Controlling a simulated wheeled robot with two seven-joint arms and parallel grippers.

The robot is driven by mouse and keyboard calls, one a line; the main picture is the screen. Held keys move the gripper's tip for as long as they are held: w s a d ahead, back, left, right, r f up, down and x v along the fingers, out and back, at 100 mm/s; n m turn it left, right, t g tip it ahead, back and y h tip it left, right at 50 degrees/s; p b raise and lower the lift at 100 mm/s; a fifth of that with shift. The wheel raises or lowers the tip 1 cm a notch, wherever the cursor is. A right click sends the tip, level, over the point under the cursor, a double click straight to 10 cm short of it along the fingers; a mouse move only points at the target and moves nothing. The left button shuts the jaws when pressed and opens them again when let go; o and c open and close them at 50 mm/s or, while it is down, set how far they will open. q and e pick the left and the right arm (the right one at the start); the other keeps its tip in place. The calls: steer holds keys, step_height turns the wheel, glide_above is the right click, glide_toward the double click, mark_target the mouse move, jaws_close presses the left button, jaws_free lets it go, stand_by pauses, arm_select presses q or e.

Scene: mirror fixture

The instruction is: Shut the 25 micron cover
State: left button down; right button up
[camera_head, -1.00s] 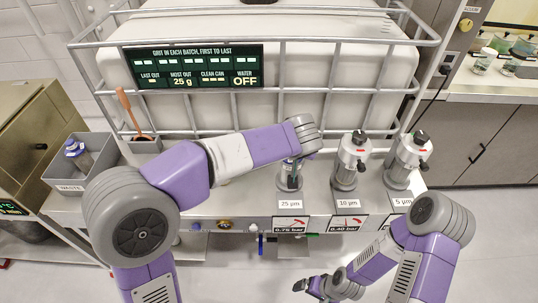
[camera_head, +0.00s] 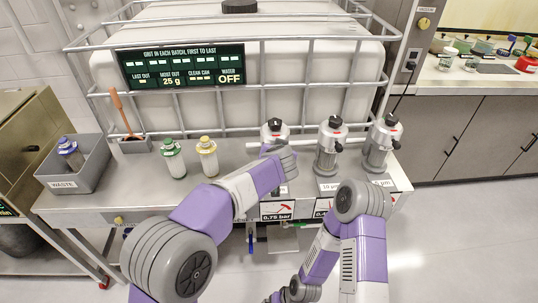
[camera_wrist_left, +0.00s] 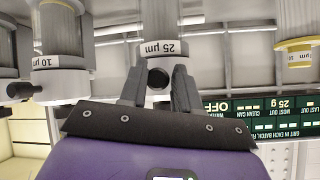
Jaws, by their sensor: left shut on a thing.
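My left gripper (camera_wrist_left: 157,80) is shut on a round black knob at this housing's front, one finger on each side. In the head view my wrist hides that grip and the lower housing, so I cannot tell how fully the cover sits. My right gripper (camera_head: 272,298) is barely in view at the bottom edge.
The 10 micron housing (camera_head: 327,155) and 5 micron housing (camera_head: 381,145) stand to the right. Green-capped (camera_head: 174,160) and yellow-capped (camera_head: 207,157) bottles stand left, near the waste bin (camera_head: 98,178). The caged white tank (camera_head: 270,85) is close behind.

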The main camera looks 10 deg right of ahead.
arm_select(q)
steer(key=shift+s+d+f, duration=0.25)
steer(key=shift+s+f, duration=0.05)
steer(key=shift+f, duration=0.3)
steer(key=c, duration=1.2)
jaws_free()
steer(key=shift+o, duration=1.3)
steer(key=shift+w+d, duration=0.1)
steer(key=shift+w, duration=0.05)
steer(key=shift+r, duration=0.1)
steer(key=shift+r, duration=0.1)
steer(key=v, duration=0.7)
steer(key=shift+a+r+p, duration=0.2)
steer(key=shift+p, duration=0.1)
